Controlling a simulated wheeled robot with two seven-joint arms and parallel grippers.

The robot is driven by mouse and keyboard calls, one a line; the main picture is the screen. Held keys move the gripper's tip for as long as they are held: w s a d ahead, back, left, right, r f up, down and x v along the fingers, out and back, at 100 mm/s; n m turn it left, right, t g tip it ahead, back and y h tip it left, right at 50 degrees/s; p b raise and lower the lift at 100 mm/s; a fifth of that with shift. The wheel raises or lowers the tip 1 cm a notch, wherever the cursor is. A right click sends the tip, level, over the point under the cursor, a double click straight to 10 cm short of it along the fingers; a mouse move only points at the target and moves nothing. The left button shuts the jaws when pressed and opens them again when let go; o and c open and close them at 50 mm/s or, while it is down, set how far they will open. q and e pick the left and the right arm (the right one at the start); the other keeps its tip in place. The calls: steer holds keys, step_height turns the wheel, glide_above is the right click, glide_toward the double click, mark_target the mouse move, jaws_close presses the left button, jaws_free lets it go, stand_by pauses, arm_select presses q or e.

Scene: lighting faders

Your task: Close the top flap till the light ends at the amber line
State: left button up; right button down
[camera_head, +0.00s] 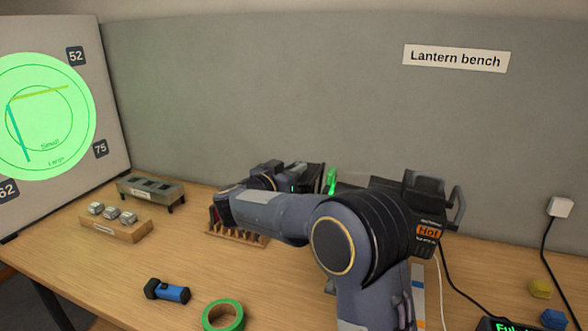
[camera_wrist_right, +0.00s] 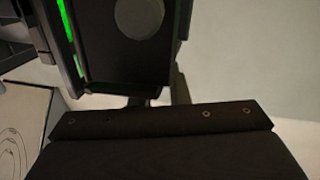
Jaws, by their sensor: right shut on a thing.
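A screen (camera_head: 112,120) at the left carries a round patch of green light (camera_head: 75,120). The amber line (camera_head: 40,93) crosses its upper part, and green light lies both above and below it. The lamp (camera_head: 428,218), with a "Hot" label, stands behind my right arm, which hides much of it. A green tab (camera_head: 331,180) shows beside its front. My right gripper (camera_head: 314,178) points right at this tab and is shut at the flap; the contact is hard to see. The right wrist view shows a dark riveted panel (camera_wrist_right: 160,140) close up. My left gripper is out of view.
On the bench lie a blue torch (camera_head: 168,291), green tape (camera_head: 223,315), a wooden block with metal pieces (camera_head: 125,232), a grey stand (camera_head: 150,190) and a toothed wooden rack (camera_head: 236,235). Cables hang at the right.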

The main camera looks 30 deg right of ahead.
mark_target(307, 175)
steer(key=shift+s+d+r+m+y+p, duration=0.15)
steer(key=shift+r+m+p, duration=0.15)
steer(key=shift+m, duration=0.3)
steer(key=shift+s+r+m+y+p, duration=0.1)
steer(key=shift+r+m+y+p, duration=0.15)
steer(key=shift+m, duration=0.35)
steer(key=shift+s+d+r+m, duration=0.15)
steer(key=shift+r+m, duration=0.1)
steer(key=shift+m, duration=0.35)
steer(key=shift+s+d+r+m, duration=0.1)
steer(key=shift+r+m, duration=0.1)
steer(key=shift+m, duration=0.4)
steer(key=m, duration=0.1)
steer(key=m+y, duration=0.1)
steer(key=shift+s+d+r+m+y, duration=0.3)
steer(key=shift+s+d+m, duration=0.05)
steer(key=shift+s+m, duration=0.05)
steer(key=shift+s+d+r+m+t+y, duration=0.1)
steer(key=shift+s+d+m+t+y, duration=0.1)
steer(key=shift+m, duration=0.35)
steer(key=shift+s+d+r+m+t+y, duration=0.1)
steer(key=shift+s+m, duration=0.05)
steer(key=shift+m, duration=0.4)
steer(key=c, duration=1.4)
jaws_free()
steer(key=shift+o, duration=0.2)
steer(key=shift+s, duration=0.1)
